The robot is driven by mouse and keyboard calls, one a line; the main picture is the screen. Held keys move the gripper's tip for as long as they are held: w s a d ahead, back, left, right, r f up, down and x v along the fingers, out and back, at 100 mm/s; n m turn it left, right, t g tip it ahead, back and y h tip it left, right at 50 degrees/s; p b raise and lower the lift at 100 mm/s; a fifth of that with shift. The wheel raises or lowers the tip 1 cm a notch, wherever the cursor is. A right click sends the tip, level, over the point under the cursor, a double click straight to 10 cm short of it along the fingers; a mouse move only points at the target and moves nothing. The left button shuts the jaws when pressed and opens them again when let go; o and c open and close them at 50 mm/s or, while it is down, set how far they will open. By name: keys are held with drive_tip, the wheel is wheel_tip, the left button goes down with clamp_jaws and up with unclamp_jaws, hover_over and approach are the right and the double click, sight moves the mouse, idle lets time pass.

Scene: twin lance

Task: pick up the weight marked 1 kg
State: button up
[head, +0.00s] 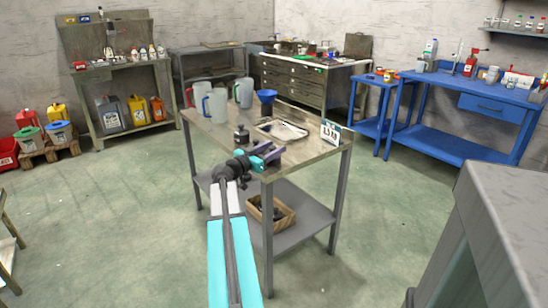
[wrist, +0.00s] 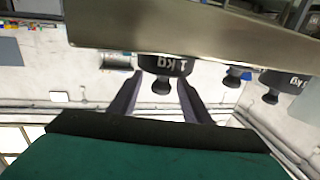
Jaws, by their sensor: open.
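The weight marked 1 kg (wrist: 165,67) is a dark cylinder with a round knob, seen upside down in the wrist view at the table edge. My gripper (wrist: 160,80) is open and empty, its two fingers to either side of the knob in the picture; I cannot tell how far beyond them the weight is. In the head view my gripper (head: 273,152) is over the near edge of the metal table (head: 305,155). A dark knobbed weight (head: 242,135) stands just behind it; I cannot read its mark there.
Two more weights, a small one (wrist: 234,74) and a larger one (wrist: 284,81), stand right of the 1 kg weight in the wrist view. On the table are jugs (head: 215,105), a blue funnel (head: 266,96), a tray (head: 281,130) and a sign (head: 331,132). The floor around is open.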

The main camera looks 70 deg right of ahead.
idle(0.4)
clamp_jaws()
idle(1.2)
drive_tip(key=shift+r, duration=0.1)
